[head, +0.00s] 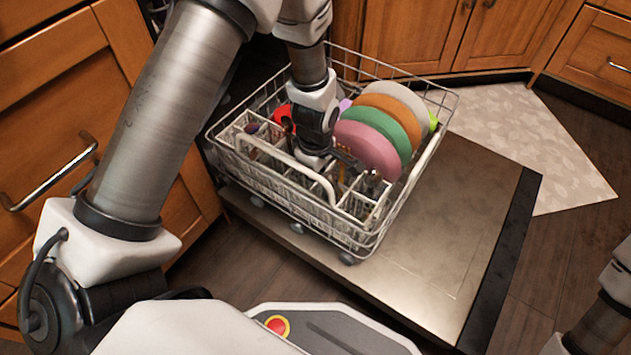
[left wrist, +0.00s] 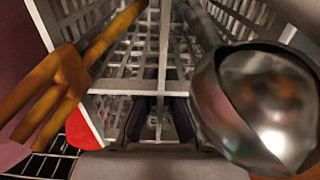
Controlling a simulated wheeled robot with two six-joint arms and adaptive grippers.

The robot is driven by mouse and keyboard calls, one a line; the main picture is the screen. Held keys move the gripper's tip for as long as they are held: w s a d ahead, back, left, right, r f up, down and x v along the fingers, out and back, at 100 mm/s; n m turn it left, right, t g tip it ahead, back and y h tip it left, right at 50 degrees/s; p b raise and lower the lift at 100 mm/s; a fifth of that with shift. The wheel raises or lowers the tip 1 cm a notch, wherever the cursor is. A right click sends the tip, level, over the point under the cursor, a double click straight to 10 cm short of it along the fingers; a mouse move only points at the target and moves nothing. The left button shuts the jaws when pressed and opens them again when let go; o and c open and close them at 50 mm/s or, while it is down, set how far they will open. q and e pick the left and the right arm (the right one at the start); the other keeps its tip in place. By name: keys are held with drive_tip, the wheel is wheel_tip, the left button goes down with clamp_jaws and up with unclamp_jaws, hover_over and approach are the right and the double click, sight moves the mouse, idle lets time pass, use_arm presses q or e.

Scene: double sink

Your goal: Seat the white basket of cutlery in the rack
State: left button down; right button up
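The white cutlery basket (head: 352,205) is in the front part of the wire rack (head: 375,243), with its long handle (head: 270,152) on top. I cannot tell if its base rests on the rack floor. Its white lattice (left wrist: 150,55) fills much of the left wrist view. A brown fork (left wrist: 68,82) and a shiny metal spoon (left wrist: 268,100) show close to the camera. My left gripper (head: 338,172) points down into the basket area; its dark fingers (left wrist: 160,118) stand apart with lattice visible between them. Contact at the tips is unclear. My right gripper is out of view.
Pink (head: 366,150), green (head: 384,127) and grey (head: 398,97) plates stand in the rack to the right of the gripper. A red item (head: 283,114) lies behind the basket. The rack sits over the open dishwasher door (head: 455,230), whose right part is clear.

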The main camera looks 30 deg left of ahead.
sight(298, 167)
use_arm(q)
drive_tip(key=c, duration=1.3)
unclamp_jaws()
wheel_tip(298, 167, up, 12)
drive_tip(key=p, duration=0.8)
drive_tip(key=shift+r, duration=0.1)
